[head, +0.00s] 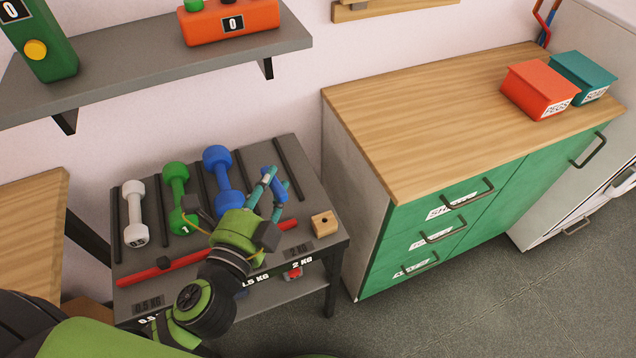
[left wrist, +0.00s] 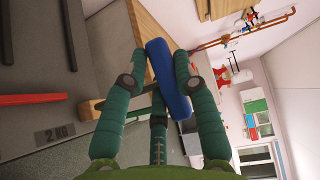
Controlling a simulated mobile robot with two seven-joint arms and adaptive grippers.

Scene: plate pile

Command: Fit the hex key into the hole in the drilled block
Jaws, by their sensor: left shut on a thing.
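The drilled block (head: 324,224), a small wooden cube with a dark hole in its top, sits at the front right corner of the grey rack top. In the left wrist view a tan piece (left wrist: 87,108) that looks like the block shows partly behind a finger. My left gripper (head: 268,186) is above the rack, up and left of the block in the head view. It is shut on a blue bar (left wrist: 168,78), which looks like the hex key; its far end is not clear. The bar is apart from the block in the head view. My right gripper is in neither view.
White (head: 134,214), green (head: 177,200) and blue (head: 222,180) dumbbells lie on the rack (head: 296,160) beside the gripper. A red strip (head: 150,272) runs along its front. A wood-topped green cabinet (head: 390,120) stands close on the right. A shelf (head: 150,75) hangs above.

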